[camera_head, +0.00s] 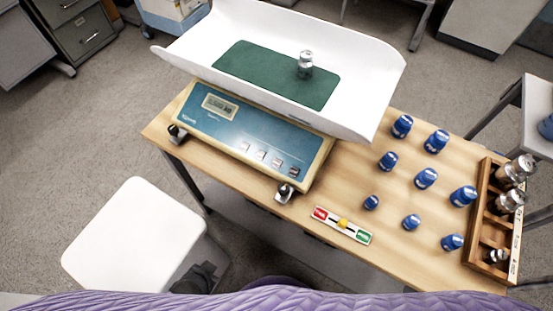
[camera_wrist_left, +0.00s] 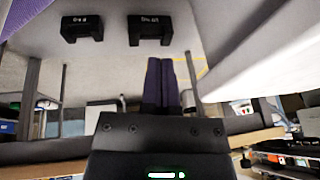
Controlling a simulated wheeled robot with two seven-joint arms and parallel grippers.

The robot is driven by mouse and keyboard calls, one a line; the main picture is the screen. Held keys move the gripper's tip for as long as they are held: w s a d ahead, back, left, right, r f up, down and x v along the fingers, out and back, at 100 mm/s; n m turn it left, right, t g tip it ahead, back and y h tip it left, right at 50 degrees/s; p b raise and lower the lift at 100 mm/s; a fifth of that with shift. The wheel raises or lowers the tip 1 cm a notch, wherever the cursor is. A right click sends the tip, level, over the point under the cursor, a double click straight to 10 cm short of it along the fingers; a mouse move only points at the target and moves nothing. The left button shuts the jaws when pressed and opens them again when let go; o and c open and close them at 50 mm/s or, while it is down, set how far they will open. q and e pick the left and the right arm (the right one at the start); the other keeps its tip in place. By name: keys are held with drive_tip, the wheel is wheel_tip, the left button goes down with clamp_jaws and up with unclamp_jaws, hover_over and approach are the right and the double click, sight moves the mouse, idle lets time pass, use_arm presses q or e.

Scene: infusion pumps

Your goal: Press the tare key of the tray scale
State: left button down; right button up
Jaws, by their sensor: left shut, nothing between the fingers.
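The tray scale has a blue front panel (camera_head: 235,128) with a small display (camera_head: 220,105) at its left. A row of several small keys (camera_head: 261,155) runs along its lower edge; their labels are too small to read, so I cannot tell which is the tare key. The white curved tray (camera_head: 365,85) sits on top, with a green mat (camera_head: 240,65) and a clear vial (camera_head: 305,65) on it. My left gripper (camera_wrist_left: 167,62) shows in the left wrist view, its two purple fingers together and empty. Neither gripper shows in the head view. No key is recognisable in the wrist view.
The wooden table (camera_head: 400,265) holds several blue-capped vials (camera_head: 425,178), a wooden rack (camera_head: 475,215) with vials at the right, and a red-green slider strip (camera_head: 341,225) at the front. A white stool (camera_head: 135,235) stands at the left front. Two dark brackets (camera_wrist_left: 150,30) show in the wrist view.

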use_arm(q)
drive_tip(key=w+d+r+m+t, duration=0.1)
drive_tip(key=w+d+r, duration=0.1)
drive_tip(key=w+r, duration=0.2)
drive_tip(key=w+d+r+m+t+h+p, duration=0.1)
drive_tip(key=w+d+r+t, duration=0.1)
drive_tip(key=w+r, duration=0.3)
drive_tip(key=w+d+r+m+t+h, duration=0.1)
drive_tip(key=w+d+r+m, duration=0.1)
drive_tip(key=w+d+r, duration=0.1)
drive_tip(key=shift+w+r+t, duration=0.2)
drive_tip(key=shift+w+r, duration=0.25)
drive_tip(key=shift+w, duration=0.25)
drive_tip(key=shift+w+r+t, duration=0.2)
drive_tip(key=shift+w+r, duration=0.2)
drive_tip(key=shift+w, duration=0.25)
drive_tip(key=w+d+r+m+t+h, duration=0.1)
drive_tip(key=d+r+h, duration=0.1)
drive_tip(key=r, duration=0.5)
drive_tip(key=w+d+r+m+t+h+p, duration=0.1)
drive_tip(key=w+d+r+m+t, duration=0.1)
drive_tip(key=d+r, duration=0.3)
drive_tip(key=shift+w+d+r+m+h, duration=0.2)
drive_tip(key=shift+r+m+h, duration=0.15)
drive_tip(key=shift+r, duration=0.5)
drive_tip(key=shift+f, duration=0.1)
